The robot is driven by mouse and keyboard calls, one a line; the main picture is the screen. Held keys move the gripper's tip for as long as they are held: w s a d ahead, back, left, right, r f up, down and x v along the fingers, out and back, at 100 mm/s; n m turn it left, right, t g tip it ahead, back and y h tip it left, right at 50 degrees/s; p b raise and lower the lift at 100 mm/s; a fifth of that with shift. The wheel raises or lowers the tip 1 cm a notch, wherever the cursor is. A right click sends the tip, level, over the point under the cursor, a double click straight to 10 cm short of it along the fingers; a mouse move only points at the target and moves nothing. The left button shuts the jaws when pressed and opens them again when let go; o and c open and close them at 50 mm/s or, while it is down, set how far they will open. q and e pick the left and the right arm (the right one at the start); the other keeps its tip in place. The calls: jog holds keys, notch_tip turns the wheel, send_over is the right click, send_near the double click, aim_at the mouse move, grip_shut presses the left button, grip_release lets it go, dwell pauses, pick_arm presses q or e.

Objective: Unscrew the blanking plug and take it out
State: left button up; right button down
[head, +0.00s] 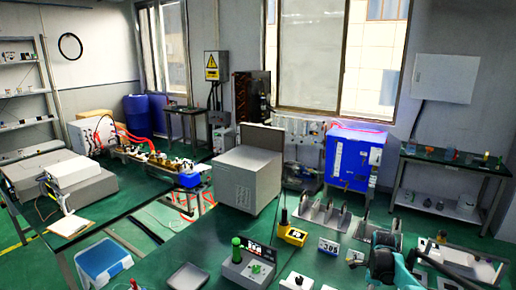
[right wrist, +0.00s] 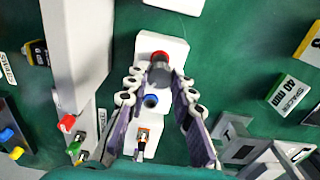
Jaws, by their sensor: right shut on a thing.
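In the right wrist view, a white block (right wrist: 172,50) stands on the green bench top. A grey cylindrical plug with a red ring (right wrist: 160,72) is on it, and a blue round port (right wrist: 151,101) and a small orange-and-metal fitting (right wrist: 143,135) are nearer to me. My right gripper (right wrist: 160,77) has its fingers on either side of the grey plug and is shut on it. Whether the plug's thread is still engaged cannot be seen. In the head view, my right gripper (head: 384,258) is a dark shape at the lower right, over the bench. My left gripper is not in view.
A white housing (right wrist: 75,45) with coloured buttons stands close on the left in the wrist view. Grey metal blocks (right wrist: 255,150) lie at the lower right. In the head view, a yellow meter (head: 293,236) and a grey control box (head: 248,268) stand left of my right gripper.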

jog(key=shift+r+p, duration=0.75)
jog(key=shift+r, duration=0.7)
jog(key=shift+r, duration=0.1)
